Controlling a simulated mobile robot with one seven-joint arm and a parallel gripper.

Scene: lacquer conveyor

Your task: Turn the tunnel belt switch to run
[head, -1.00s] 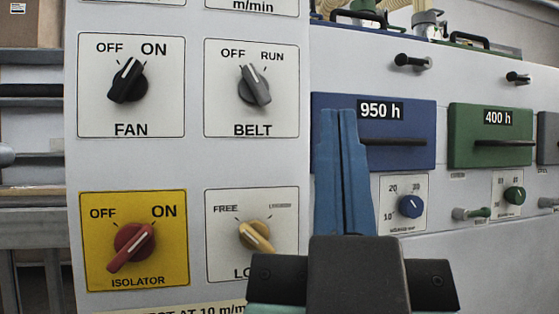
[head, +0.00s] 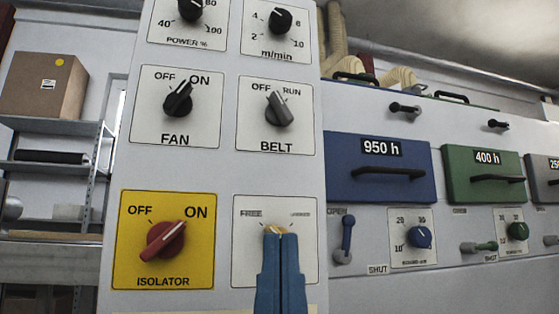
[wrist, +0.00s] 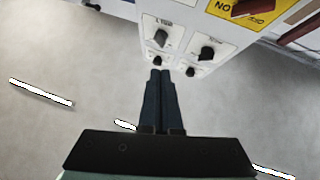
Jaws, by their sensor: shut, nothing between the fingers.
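The belt switch (head: 279,108) is a grey knob on a white plate marked OFF, RUN and BELT. Its light pointer line leans up and left, toward OFF. It also shows upside down in the wrist view (wrist: 161,38). My gripper (head: 281,238) is shut and empty, its two blue fingers side by side. In the head view it is below the belt plate, in front of the lower right plate, and hides most of a yellow knob (head: 275,230) there. In the wrist view the fingertips (wrist: 161,74) appear close to the knobs; contact is not visible.
Around the belt switch are the fan knob (head: 178,99), the red isolator knob (head: 164,241) and the speed knob (head: 280,20). To the right are a blue door (head: 345,180), a green door (head: 465,185) and a blue lever (head: 346,235).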

